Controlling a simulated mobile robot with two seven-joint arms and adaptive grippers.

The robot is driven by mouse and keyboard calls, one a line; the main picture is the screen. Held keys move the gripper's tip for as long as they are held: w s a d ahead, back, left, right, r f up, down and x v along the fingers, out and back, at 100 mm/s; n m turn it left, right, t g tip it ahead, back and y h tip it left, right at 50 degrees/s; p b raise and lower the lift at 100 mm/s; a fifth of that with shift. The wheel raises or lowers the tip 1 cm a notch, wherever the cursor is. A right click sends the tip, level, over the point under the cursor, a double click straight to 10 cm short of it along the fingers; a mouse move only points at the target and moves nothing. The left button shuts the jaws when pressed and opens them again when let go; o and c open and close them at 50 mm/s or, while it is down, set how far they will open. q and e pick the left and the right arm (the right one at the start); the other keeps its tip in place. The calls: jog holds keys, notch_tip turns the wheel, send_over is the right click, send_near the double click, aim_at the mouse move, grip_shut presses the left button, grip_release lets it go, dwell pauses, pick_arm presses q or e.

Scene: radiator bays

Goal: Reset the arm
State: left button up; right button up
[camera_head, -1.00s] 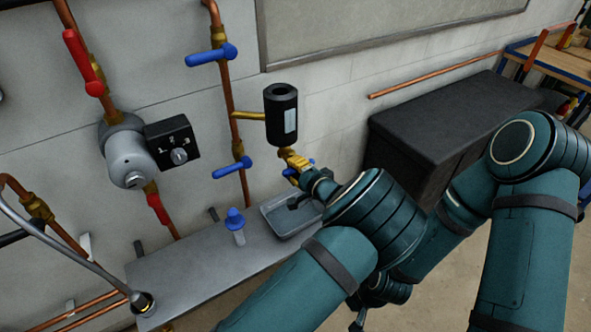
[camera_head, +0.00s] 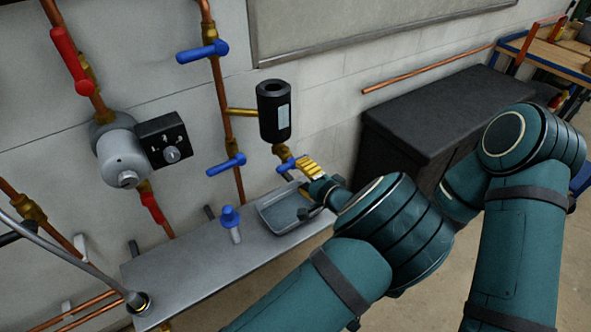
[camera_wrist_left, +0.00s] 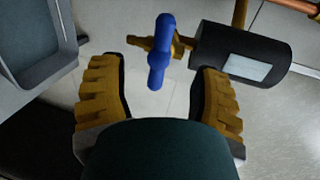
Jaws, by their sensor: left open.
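My left gripper (camera_head: 305,166) is near the wall, below the black cylinder (camera_head: 274,112). In the left wrist view its two ochre-padded fingers (camera_wrist_left: 163,90) stand wide apart with nothing held. A small blue valve handle (camera_wrist_left: 161,52) on a brass fitting shows between and beyond the fingertips, and I see no contact. In the head view this blue handle (camera_head: 286,165) is just left of the fingers. My right arm (camera_head: 520,210) is folded at the right of the head view. Its gripper does not show clearly.
A grey tray (camera_head: 272,228) sits on the metal shelf (camera_head: 180,281) below the gripper. A blue-capped fitting (camera_head: 230,217) stands beside it. Copper pipes, a grey pump (camera_head: 122,155) and red handles are on the left wall. A dark chest (camera_head: 440,125) stands at right.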

pick_arm(q)
jog(key=shift+s+d+r, duration=0.1)
jog(key=shift+s+d, duration=0.15)
jog(key=shift+s, duration=0.1)
jog(key=s+a+f+n+g+h, duration=0.2)
jog(key=s+a+f+g+h, duration=0.1)
jog(key=s+a+f+g, duration=0.45)
jog(key=s+a+f+n+g+h, duration=0.2)
jog(key=s+a+f+g, duration=0.25)
jog(key=s+f, duration=0.55)
jog(key=s+d+n+t+h, duration=0.1)
jog(key=s+n+h, duration=0.6)
jog(key=h, duration=0.2)
jog(key=shift+d+r+n+t, duration=0.2)
jog(key=shift+r+n+t, duration=0.1)
jog(key=shift+r, duration=0.1)
